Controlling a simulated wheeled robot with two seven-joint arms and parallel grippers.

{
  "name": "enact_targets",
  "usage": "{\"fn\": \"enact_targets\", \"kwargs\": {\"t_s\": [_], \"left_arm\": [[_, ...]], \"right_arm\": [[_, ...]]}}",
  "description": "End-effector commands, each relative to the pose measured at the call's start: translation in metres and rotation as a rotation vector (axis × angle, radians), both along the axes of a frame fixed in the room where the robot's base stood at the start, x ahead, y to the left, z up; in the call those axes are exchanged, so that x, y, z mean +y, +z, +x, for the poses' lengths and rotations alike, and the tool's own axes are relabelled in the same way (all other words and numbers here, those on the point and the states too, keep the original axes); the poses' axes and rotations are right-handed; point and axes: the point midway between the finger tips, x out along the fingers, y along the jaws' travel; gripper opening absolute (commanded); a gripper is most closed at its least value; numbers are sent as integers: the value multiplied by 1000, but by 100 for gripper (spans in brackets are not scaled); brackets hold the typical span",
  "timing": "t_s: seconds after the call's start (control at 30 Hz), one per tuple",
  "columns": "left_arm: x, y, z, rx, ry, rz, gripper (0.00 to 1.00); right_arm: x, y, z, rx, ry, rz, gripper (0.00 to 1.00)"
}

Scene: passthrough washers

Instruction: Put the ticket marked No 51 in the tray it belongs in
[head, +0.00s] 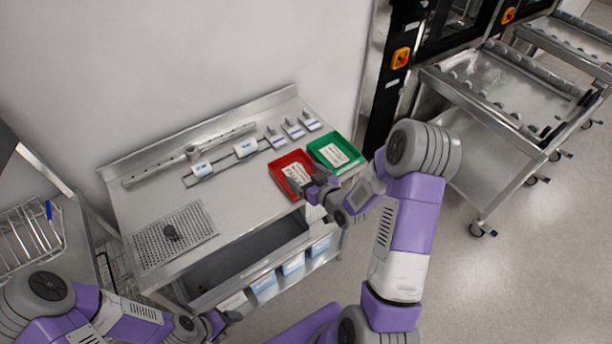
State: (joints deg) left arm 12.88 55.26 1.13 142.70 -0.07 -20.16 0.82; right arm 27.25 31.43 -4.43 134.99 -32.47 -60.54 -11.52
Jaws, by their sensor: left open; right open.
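A red tray (279,163) and a green tray (352,149) stand side by side at the right end of the steel table. A white card with print lies in each, too small to read. Two white tickets, one on the left (202,169) and one on the right (245,148), stand along a thin rail at the back. Their marks are too small to read, so I cannot tell which is No 51. My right gripper (316,191) is open at the red tray's front right edge, partly hiding it. My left gripper (228,317) is open, low in front of the table, away from the tickets.
Several small grey holders (293,129) with white labels stand behind the trays. A perforated mat (174,237) with a small dark object lies on the table (240,205) at left. The table's middle is clear. Blue-and-white bins (292,264) sit below; a steel cart (500,90) stands right.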

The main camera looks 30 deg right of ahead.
Motion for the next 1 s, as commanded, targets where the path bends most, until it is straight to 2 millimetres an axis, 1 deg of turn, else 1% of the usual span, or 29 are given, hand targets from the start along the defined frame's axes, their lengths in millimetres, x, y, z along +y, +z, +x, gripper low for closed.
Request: {"fn": "enact_targets", "kwargs": {"t_s": [0.17,0.27,0.37,0.5,0.63,0.8,1.0], "left_arm": [[0,0,0,0,0,0,90],[0,0,0,0,0,0,90],[0,-1,0,0,0,0,90],[0,-1,0,0,0,0,90],[0,13,0,0,0,0,90],[0,19,0,0,0,0,90],[0,18,0,0,0,0,90]], "right_arm": [[0,0,-1,0,0,0,90],[-1,3,-9,1,-2,0,90],[-3,8,-24,0,-2,0,90],[-5,16,-49,0,-4,0,90],[-5,23,-62,3,-2,1,90],[-6,25,-71,1,-1,0,90],[-6,24,-72,1,0,0,90]]}}
